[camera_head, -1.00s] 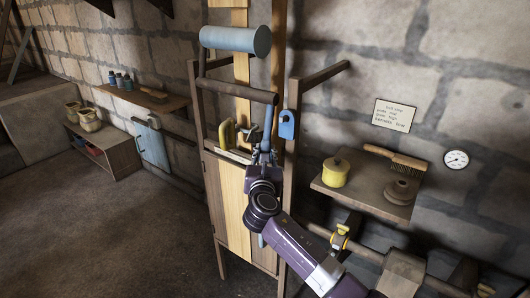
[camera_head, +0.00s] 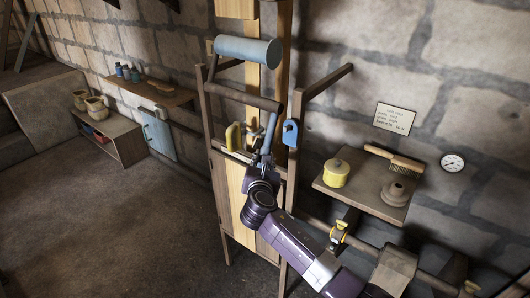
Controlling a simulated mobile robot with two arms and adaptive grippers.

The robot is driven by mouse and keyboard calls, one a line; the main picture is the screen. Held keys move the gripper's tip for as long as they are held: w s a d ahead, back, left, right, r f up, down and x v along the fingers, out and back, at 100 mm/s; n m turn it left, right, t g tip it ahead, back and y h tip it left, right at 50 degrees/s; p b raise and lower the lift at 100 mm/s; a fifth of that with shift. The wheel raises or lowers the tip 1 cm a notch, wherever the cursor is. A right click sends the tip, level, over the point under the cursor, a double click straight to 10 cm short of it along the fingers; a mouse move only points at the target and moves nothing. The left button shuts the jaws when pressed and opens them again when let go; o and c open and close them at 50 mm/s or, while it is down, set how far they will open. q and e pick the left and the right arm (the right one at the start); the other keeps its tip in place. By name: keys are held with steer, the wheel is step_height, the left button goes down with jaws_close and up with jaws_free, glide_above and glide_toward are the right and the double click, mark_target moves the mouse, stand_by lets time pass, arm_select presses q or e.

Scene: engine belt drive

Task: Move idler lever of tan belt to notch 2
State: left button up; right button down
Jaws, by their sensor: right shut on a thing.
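The tan belt (camera_head: 236,207) runs vertically down a dark wooden frame, with a light blue roller (camera_head: 248,51) across its upper part. My right gripper (camera_head: 268,135) is at the middle of the frame, just left of a blue plate with a hole (camera_head: 290,133). It is shut on a small lever-like part, mostly hidden by the fingers; I take it to be the idler lever. A yellow piece (camera_head: 233,136) stands just left of the gripper. Notches cannot be made out. My left gripper is not in view.
Right of the frame, a wall shelf (camera_head: 375,203) holds a yellow pot (camera_head: 336,172), a brush (camera_head: 394,158) and a dark round item (camera_head: 396,193). A wooden bar (camera_head: 325,80) juts out at the frame's upper right. The floor (camera_head: 120,230) at left is clear.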

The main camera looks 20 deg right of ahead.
steer(key=c, duration=1.7)
jaws_free()
steer(key=shift+o, duration=0.2)
steer(key=v, duration=1.2)
